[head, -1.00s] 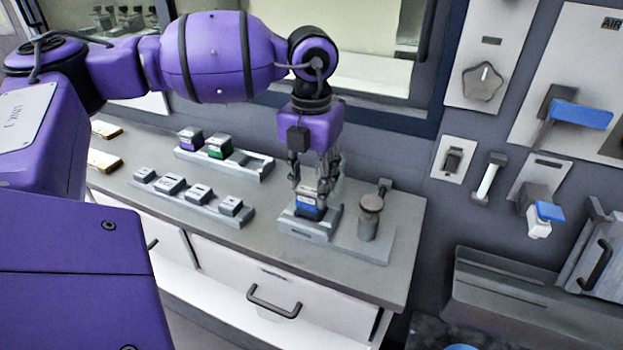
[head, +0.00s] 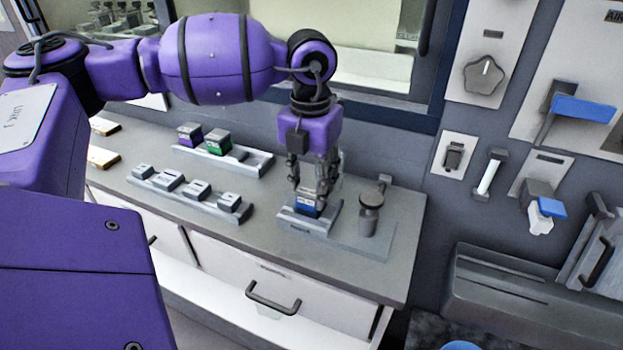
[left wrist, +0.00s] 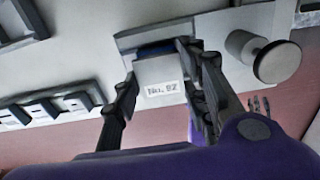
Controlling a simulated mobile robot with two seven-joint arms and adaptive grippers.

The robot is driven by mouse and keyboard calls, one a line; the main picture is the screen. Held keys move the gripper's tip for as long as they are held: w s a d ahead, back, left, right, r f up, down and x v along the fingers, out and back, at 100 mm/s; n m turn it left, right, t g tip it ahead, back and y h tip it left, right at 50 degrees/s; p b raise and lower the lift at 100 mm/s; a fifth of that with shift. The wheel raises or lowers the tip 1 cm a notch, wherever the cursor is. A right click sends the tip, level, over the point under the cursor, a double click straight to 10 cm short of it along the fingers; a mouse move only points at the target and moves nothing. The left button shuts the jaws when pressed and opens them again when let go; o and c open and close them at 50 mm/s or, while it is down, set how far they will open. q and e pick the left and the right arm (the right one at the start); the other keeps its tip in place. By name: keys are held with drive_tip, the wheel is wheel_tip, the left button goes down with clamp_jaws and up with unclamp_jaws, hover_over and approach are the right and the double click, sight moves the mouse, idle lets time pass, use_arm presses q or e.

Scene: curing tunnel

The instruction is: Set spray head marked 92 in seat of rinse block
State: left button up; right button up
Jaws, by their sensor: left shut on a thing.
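The spray head (left wrist: 160,82) shows a pale face reading "No. 92" in the left wrist view. In the head view it is a small block with a blue band (head: 307,207). My left gripper (head: 316,192) is shut on it, with one finger on each side. The spray head is at the grey rinse block (head: 303,224) on the counter's right part. Whether it is fully down in the seat is hidden by the fingers and the block itself.
A grey knobbed post (head: 370,214) stands just right of the rinse block. A rack with purple and green blocks (head: 217,142) stands behind to the left. A row of several grey blocks (head: 185,188) lies nearer. Wall controls (head: 484,75) are at right.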

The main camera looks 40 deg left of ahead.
use_arm(q)
drive_tip(key=shift+f, duration=0.1)
drive_tip(key=o, duration=1.4)
